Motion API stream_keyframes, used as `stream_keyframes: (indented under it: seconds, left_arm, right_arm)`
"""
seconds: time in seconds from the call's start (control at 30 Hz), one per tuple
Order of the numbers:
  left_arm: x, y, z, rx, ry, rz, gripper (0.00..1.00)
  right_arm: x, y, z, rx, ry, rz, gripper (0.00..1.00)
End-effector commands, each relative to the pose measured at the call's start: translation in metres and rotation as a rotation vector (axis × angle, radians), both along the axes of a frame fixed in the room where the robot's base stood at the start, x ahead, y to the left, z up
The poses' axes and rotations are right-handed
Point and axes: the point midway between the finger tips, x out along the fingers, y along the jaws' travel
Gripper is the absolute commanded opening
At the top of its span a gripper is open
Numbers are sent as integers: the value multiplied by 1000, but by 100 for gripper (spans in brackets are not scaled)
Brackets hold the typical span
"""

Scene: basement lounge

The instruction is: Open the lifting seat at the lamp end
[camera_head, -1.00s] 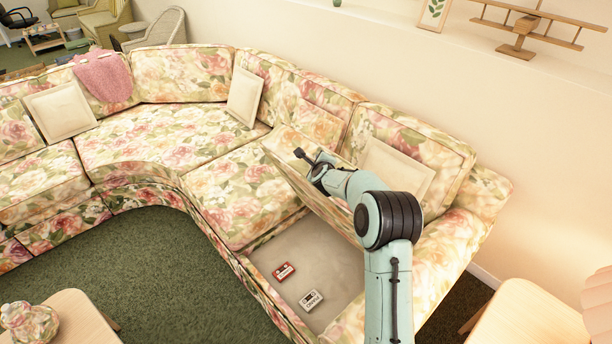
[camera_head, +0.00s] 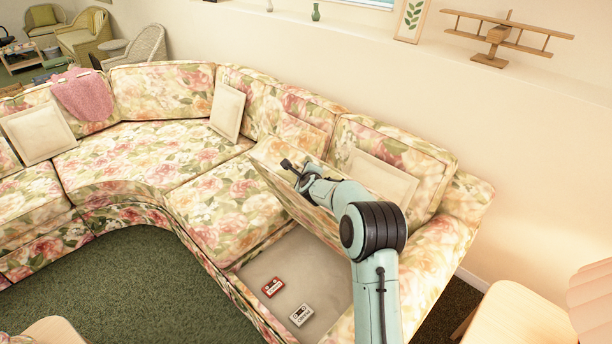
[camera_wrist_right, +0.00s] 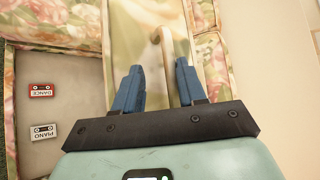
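The floral sofa's lifting seat (camera_head: 283,193) at the lamp end is raised and leans back toward the backrest, its storage compartment (camera_head: 320,276) showing below. I cannot tell whether the fingers touch the seat. My left gripper is out of view. Part of the pinkish lampshade (camera_head: 592,297) shows at the right edge.
A red cassette (camera_head: 273,287) and a white cassette (camera_head: 301,315) lie in the compartment. A cream cushion (camera_head: 381,179) rests against the backrest behind the seat. A wooden side table (camera_head: 518,318) stands at right.

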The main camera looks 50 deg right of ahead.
Motion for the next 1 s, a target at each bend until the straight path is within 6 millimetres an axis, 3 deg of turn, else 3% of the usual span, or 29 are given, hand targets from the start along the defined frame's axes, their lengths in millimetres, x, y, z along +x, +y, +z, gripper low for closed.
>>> stream_keyframes:
  seconds: [0.17,0.6,1.0]
  left_arm:
    - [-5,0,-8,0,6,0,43]
    - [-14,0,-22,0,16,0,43]
    - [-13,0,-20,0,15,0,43]
  right_arm:
    - [-12,11,8,-1,0,1,40]
    - [-70,67,50,1,-2,1,40]
    - [-85,81,60,1,0,0,40]
